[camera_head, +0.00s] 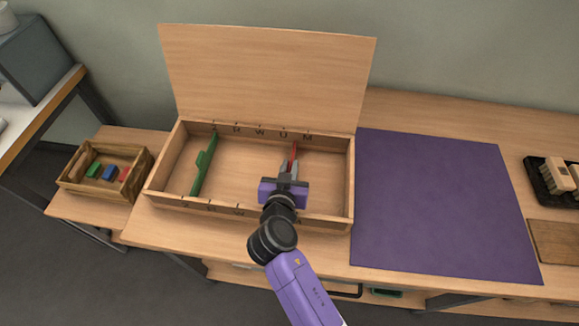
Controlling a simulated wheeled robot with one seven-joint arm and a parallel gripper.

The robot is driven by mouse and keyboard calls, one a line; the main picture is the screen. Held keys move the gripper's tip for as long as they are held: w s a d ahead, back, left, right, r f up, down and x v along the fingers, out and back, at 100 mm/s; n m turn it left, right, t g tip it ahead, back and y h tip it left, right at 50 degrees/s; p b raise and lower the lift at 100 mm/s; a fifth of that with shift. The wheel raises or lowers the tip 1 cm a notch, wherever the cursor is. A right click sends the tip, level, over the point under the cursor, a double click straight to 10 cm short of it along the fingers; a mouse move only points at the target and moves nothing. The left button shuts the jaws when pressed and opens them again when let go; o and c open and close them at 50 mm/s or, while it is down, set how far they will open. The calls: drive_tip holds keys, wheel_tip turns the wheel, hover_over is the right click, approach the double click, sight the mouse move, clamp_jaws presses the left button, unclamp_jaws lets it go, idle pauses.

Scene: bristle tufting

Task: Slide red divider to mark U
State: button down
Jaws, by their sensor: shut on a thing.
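The red divider (294,151) stands inside the wooden box, towards its right side. Its far end shows near the back wall, between the marks U (284,135) and M (308,137). My gripper (291,166) is over the right half of the box and is shut on the red divider. My gripper and wrist hide the divider's middle and near part. A green divider (203,172) with a raised tab stands in the left part of the box. The wooden box (350,185) has an upright lid (265,75) and letter marks along its back and front walls.
A small wooden crate (137,184) with green, blue and red blocks stands left of the box. A purple mat (440,205) lies to the right. Brushes (556,172) in a dark tray stand at the far right. The box floor between the dividers is clear.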

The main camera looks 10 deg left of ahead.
idle(0.8)
drive_tip(key=a+b, duration=0.3)
drive_tip(key=shift+f, duration=0.25)
drive_tip(key=shift+a+r, duration=0.2)
drive_tip(key=shift+a, duration=0.1)
drive_tip(key=c, duration=1.4)
unclamp_jaws()
drive_tip(key=shift+c, duration=0.2)
drive_tip(key=v, duration=0.7)
drive_tip(key=shift+s+r+b, duration=0.25)
drive_tip(key=shift+s+b, duration=0.1)
